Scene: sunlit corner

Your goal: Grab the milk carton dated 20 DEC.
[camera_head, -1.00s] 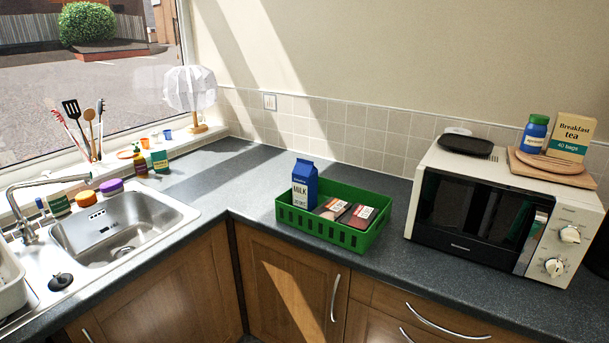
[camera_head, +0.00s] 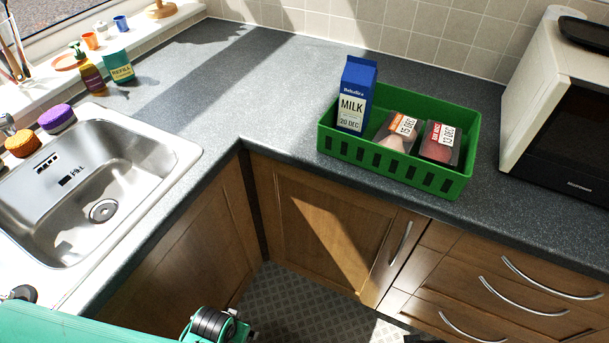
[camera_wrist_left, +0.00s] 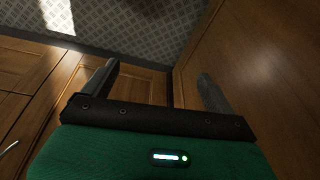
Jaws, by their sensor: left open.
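The blue and white milk carton (camera_head: 355,95) stands upright in the left end of a green basket (camera_head: 408,180) on the worktop. Its label reads MILK and 20 DEC. Two dark packs lie beside it in the basket: one (camera_head: 396,133) marked 15 DEC, the other (camera_head: 440,143) marked 12 DEC. My left gripper (camera_wrist_left: 160,88) is open and empty in the left wrist view, with cupboard fronts and the patterned floor beyond it. In the head view only part of my green left arm shows at the bottom, below the worktop. My right gripper is not in view.
A steel sink (camera_head: 95,195) is at the left, with two sponges on its back edge. A microwave (camera_head: 565,120) stands right of the basket. The worktop (camera_head: 250,85) between sink and basket is clear. Wooden cupboards (camera_head: 320,220) and drawers lie below.

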